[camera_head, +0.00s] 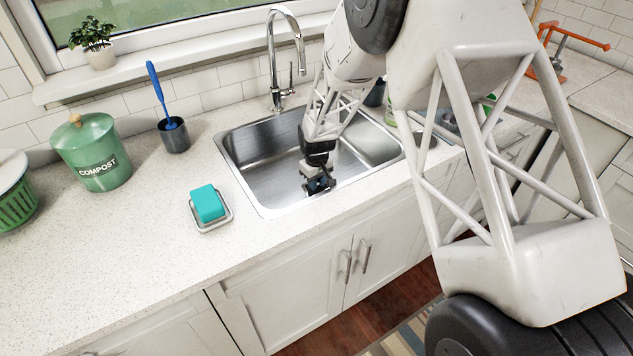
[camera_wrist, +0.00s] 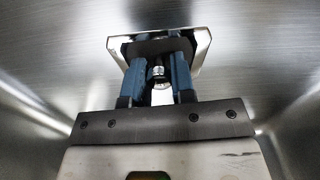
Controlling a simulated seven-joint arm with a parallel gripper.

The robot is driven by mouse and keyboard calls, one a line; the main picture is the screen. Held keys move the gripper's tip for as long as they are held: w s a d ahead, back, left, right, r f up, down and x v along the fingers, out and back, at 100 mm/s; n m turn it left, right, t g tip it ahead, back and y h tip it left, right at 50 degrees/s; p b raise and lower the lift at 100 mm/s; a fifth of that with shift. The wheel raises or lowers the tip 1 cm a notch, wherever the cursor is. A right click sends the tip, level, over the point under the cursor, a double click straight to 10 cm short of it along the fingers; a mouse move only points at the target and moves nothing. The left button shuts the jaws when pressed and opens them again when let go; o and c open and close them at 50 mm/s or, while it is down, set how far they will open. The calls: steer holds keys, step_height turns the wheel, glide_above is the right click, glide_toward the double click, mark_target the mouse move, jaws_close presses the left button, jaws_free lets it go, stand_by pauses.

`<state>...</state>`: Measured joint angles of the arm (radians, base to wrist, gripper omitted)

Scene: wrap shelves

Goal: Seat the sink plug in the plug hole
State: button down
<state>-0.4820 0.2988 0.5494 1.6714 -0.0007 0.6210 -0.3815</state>
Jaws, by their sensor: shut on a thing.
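The steel sink (camera_head: 262,178) is set into the counter, and my gripper (camera_head: 318,186) reaches down inside it. In the wrist view, my gripper (camera_wrist: 158,78) has its two blue fingers shut on the small metal knob of the dark sink plug (camera_wrist: 158,47). The plug lies in front of a bright, square-edged metal surround (camera_wrist: 203,42) at the plug hole. The plug and fingers hide the hole itself. I cannot tell whether the plug is in the hole or just above it. In the head view, my gripper covers most of this spot.
The faucet (camera_head: 272,60) stands behind the sink. Left of the sink are a teal sponge on a dish (camera_head: 222,221), a dark cup with a blue brush (camera_head: 174,136) and a green compost bin (camera_head: 97,160). The steel walls are close around my gripper. The front left counter is clear.

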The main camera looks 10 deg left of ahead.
steer(key=shift+f, duration=0.15)
steer(key=c, duration=1)
jaws_free()
steer(key=shift+o, duration=0.2)
step_height(320, 180, up, 12)
steer(key=shift+r, duration=0.2)
stand_by(0.4)
